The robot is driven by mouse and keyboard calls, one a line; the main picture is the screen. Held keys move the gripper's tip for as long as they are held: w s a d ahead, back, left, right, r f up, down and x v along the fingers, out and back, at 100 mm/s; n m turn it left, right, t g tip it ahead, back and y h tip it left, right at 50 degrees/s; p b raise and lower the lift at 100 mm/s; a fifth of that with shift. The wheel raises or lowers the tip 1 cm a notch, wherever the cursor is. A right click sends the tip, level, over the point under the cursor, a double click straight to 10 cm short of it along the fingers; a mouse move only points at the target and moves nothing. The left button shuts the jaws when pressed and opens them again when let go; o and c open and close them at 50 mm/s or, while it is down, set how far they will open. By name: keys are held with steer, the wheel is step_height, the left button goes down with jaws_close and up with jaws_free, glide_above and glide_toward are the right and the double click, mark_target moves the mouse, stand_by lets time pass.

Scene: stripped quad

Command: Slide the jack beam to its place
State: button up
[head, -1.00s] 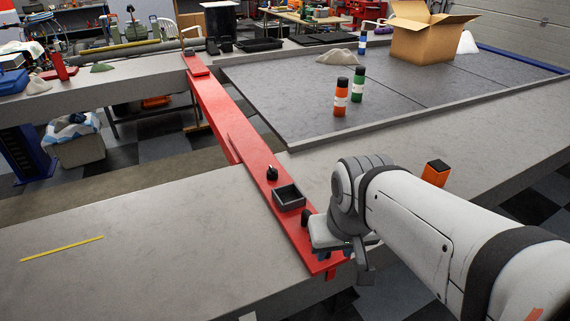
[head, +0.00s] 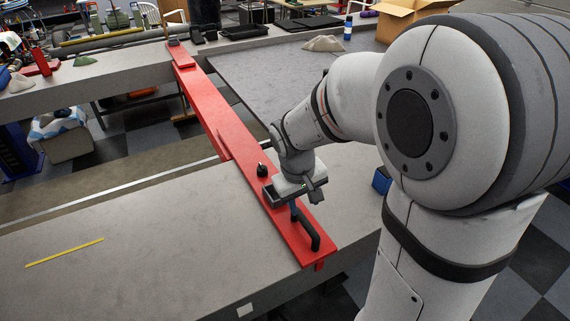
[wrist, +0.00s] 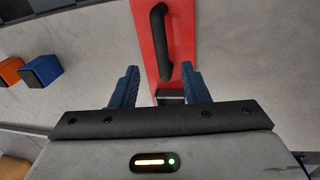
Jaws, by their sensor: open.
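The jack beam (head: 218,112) is a long red bar bridging the gap between the near bench and the far bench. A black bar handle (head: 308,232) stands at its near end, with a small dark tray (head: 271,194) and a black knob (head: 262,170) farther along. My gripper (head: 297,203) is over the beam by the tray and the handle's far end, partly hiding both. In the wrist view my gripper (wrist: 160,72) is open with blue fingers. The handle (wrist: 160,40) ends between the fingertips in the picture, not gripped; I cannot tell the height gap.
A yellow line (head: 65,252) marks the near bench (head: 130,240), whose top is otherwise largely clear. An orange block (wrist: 10,70) and a blue block (wrist: 42,70) show at left in the wrist view. A cardboard box (head: 390,22) stands at the back right.

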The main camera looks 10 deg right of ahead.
mark_target(303, 218)
steer(key=shift+n, duration=0.3)
steer(key=f, duration=0.3)
steer(key=w+f+p, duration=0.1)
steer(key=f, duration=0.2)
steer(key=w+f, duration=0.1)
steer(key=f, duration=0.1)
steer(key=shift+w+d+f, duration=0.2)
steer(key=shift+d+f, duration=0.15)
steer(key=shift+f, duration=0.05)
steer(key=shift+c, duration=0.3)
jaws_close()
